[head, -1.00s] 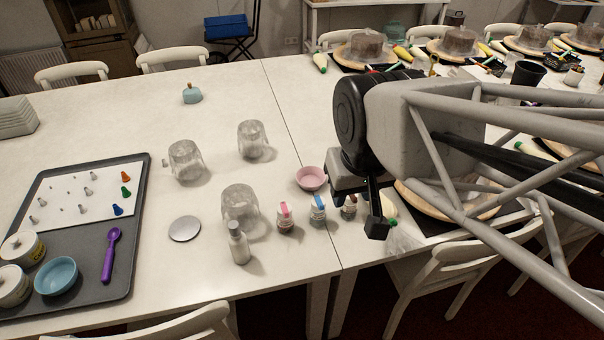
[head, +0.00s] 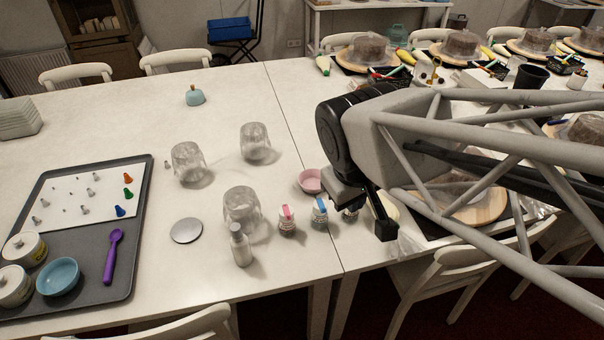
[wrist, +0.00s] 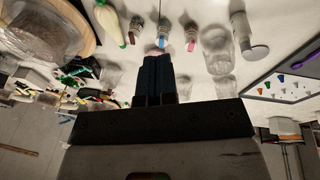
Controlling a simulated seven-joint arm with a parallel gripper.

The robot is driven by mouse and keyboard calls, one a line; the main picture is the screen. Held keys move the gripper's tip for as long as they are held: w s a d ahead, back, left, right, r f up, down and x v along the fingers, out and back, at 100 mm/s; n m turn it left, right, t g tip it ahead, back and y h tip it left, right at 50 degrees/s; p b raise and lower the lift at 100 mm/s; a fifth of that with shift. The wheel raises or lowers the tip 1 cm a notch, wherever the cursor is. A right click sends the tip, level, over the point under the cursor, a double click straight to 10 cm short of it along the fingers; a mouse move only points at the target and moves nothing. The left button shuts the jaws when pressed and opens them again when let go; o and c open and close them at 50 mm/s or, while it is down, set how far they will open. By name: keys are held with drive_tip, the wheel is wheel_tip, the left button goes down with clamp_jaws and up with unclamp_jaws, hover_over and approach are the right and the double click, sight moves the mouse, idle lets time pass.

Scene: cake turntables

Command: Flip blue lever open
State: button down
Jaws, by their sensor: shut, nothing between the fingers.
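The blue lever (head: 319,207) sits on top of a small clear jar (head: 319,220) with dark contents, near the front edge of the white table. The lever also shows small in the wrist view (wrist: 164,34), just beyond my fingertips. A similar jar with a pink lever (head: 286,212) stands to its left.
A pink bowl (head: 311,181) stands just behind the jars. A cake turntable (head: 480,207) lies right, behind my arm. The table's front edge is close to the jars.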

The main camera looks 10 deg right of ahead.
sight(322, 213)
drive_tip(key=w+a+f+n+t+h, duration=0.2)
drive_tip(key=f+n, duration=0.6)
drive_tip(key=n, duration=0.4)
drive_tip(key=w+a+f+n+t+h, duration=0.2)
drive_tip(key=w+a+f+n, duration=0.3)
drive_tip(key=n, duration=0.7)
drive_tip(key=shift+w+a+f+h, duration=0.4)
drive_tip(key=shift+w+f, duration=0.75)
drive_tip(key=shift+f, duration=1)
drive_tip(key=shift+w+d+f, duration=0.1)
drive_tip(key=shift+d+f, duration=0.05)
drive_tip(key=shift+d, duration=0.05)
drive_tip(key=shift+w+d+r+x, duration=0.25)
drive_tip(key=shift+r+x, duration=0.1)
drive_tip(key=shift+x, duration=1.7)
drive_tip(key=shift+w+d+r+x, duration=0.25)
drive_tip(key=shift+r+x, duration=0.1)
drive_tip(key=shift+x, duration=1.75)
drive_tip(key=shift+w+d+r+x, duration=0.25)
drive_tip(key=shift+r+x, duration=0.1)
drive_tip(key=shift+x, duration=1.7)
